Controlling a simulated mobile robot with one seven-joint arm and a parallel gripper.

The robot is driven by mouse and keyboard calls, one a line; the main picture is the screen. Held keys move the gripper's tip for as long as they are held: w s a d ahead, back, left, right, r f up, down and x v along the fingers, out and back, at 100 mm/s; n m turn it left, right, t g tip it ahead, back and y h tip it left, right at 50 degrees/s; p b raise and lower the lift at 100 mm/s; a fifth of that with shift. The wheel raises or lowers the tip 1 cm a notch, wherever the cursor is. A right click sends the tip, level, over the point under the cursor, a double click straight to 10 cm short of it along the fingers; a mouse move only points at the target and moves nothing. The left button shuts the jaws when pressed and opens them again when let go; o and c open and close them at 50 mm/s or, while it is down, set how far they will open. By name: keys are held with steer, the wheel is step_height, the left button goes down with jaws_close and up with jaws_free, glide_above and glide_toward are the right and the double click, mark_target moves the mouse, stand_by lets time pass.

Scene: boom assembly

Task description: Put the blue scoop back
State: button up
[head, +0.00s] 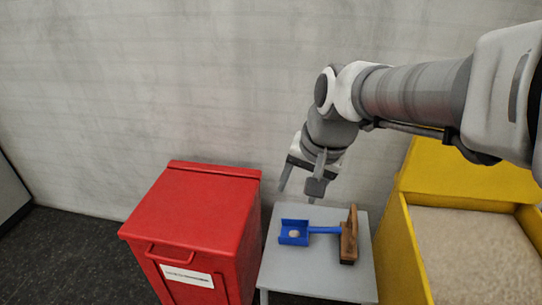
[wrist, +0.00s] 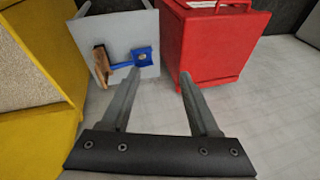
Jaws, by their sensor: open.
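The blue scoop (head: 294,232) lies on a small grey table (head: 312,275), its handle pointing right to a wooden block (head: 349,238). A small pale lump sits in the scoop's pan. In the wrist view the blue scoop (wrist: 142,56) and the wooden block (wrist: 101,67) show on the table (wrist: 122,28), beyond the fingers. How the handle meets the block is too small to tell. My gripper (head: 299,192) is open and empty, above the back of the table and apart from the scoop. Its two spread fingers also show in the wrist view (wrist: 158,82).
A red lidded box (head: 190,215) stands just left of the table. A yellow bin (head: 405,255) filled with pale grainy material stands to the right, its yellow lid raised. A grey wall is close behind. Dark floor is free at the left.

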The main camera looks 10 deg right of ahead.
steer(key=s+a+r+n+t+h, duration=0.1)
steer(key=s+r+n, duration=0.1)
steer(key=s+n, duration=0.4)
steer(key=s, duration=0.4)
steer(key=shift+t, duration=0.4)
step_height(320, 180, up, 21)
steer(key=p, duration=2.1)
steer(key=shift+f, duration=0.1)
steer(key=shift+c, duration=1)
steer(key=shift+d, duration=0.15)
